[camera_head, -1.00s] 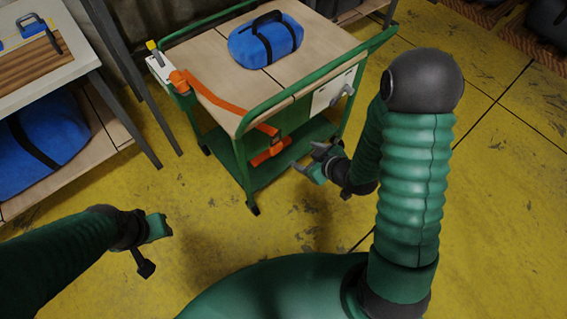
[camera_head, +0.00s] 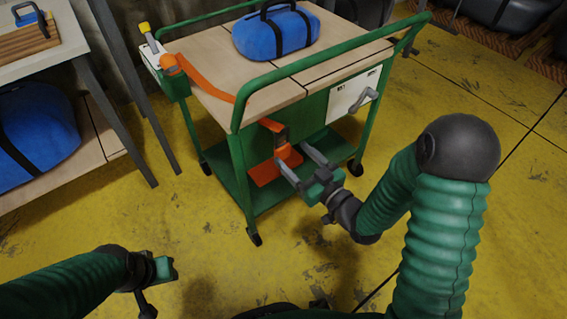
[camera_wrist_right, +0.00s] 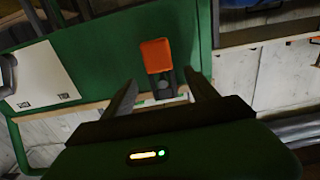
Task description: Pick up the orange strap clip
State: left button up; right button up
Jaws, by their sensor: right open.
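The orange strap clip (camera_head: 281,138), orange with a dark buckle part, hangs at the front side of the green cart, at the end of an orange strap (camera_head: 210,88). In the right wrist view the orange part of the clip (camera_wrist_right: 156,56) shows beyond and between the two fingers, with a dark part below it. My right gripper (camera_head: 296,162) is open, its fingers pointing toward the clip from the lower right. The fingers (camera_wrist_right: 160,90) hold nothing. My left gripper (camera_head: 165,268) is low at the left, away from the cart; its fingers are not clear.
The green cart (camera_head: 240,150) has a top rail and a wooden top bearing a blue bag (camera_head: 277,36). An orange piece (camera_head: 264,172) shows low on the cart. A white panel (camera_head: 353,93) with a handle is to the right. A table (camera_head: 62,42) stands left. Yellow floor is clear in front.

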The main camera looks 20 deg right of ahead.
aim_at(285, 149)
jog(key=b+x, duration=0.1)
jog(key=x, duration=0.2)
jog(key=f+b+x, duration=0.1)
jog(key=b+x, duration=0.1)
jog(key=x, duration=0.1)
jog(key=shift+f, duration=0.1)
jog(key=shift+w, duration=0.2)
grip_shut()
